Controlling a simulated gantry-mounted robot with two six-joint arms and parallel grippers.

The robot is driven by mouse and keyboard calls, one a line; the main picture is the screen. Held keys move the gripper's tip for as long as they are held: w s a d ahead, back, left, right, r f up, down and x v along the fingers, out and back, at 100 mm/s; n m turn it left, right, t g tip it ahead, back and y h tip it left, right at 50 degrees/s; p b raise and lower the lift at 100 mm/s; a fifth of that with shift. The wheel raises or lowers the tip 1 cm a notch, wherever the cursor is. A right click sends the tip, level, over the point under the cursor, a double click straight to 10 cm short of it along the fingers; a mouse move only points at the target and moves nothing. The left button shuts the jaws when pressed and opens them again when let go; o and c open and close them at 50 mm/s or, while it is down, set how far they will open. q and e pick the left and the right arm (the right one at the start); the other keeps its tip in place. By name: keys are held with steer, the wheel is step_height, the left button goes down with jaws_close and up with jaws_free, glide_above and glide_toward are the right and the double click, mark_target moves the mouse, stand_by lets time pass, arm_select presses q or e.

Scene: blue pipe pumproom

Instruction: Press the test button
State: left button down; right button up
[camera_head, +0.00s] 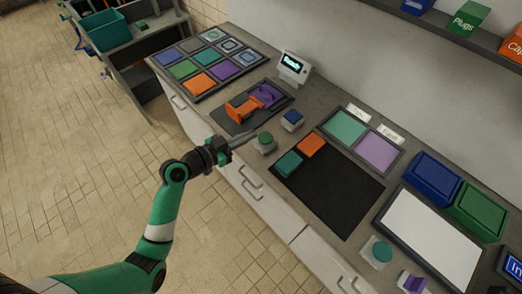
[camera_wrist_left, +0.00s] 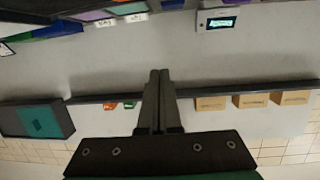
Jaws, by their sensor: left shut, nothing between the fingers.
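A green round button (camera_head: 265,137) on a pale square base stands near the bench's front edge. A blue button (camera_head: 292,117) on a similar base stands just behind it to the right. I cannot read a label on either. A small display (camera_head: 293,67) with lit text stands behind them; it also shows in the left wrist view (camera_wrist_left: 217,21). My left gripper (camera_head: 243,139) is shut and empty, its tips just left of the green button, seemingly apart from it. The shut fingers show in the left wrist view (camera_wrist_left: 158,73); no button is visible there. My right gripper is not in view.
An orange and purple part (camera_head: 258,100) lies on a dark mat behind the buttons. A tray of coloured squares (camera_head: 205,62) is at the far left. A black mat (camera_head: 335,190) lies to the right. Another teal button (camera_head: 381,250) is at the front right. A shelf runs along the wall.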

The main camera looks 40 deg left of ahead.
arm_select(q)
steer(key=shift+n+y, duration=0.4)
steer(key=shift+n, duration=0.2)
steer(key=a+f, duration=0.1)
steer(key=s+f+b, duration=0.1)
steer(key=f, duration=0.1)
steer(key=a+f, duration=0.1)
steer(key=shift+s+a+f, duration=0.3)
steer(key=shift+s+f, duration=0.1)
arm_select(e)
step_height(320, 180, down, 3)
arm_select(q)
steer(key=shift+w, duration=0.1)
steer(key=b, duration=0.3)
glide_above(261, 141)
steer(key=f, duration=0.2)
steer(key=shift+w+f, duration=0.2)
steer(key=shift+f, duration=0.15)
step_height(261, 141, down, 3)
steer(key=shift+s+r+b, duration=0.1)
steer(key=shift+s+b, duration=0.05)
steer(key=shift+b, duration=0.25)
steer(key=shift+f, duration=0.45)
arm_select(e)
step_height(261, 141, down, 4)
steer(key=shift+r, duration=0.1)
arm_select(q)
steer(key=shift+f, duration=0.1)
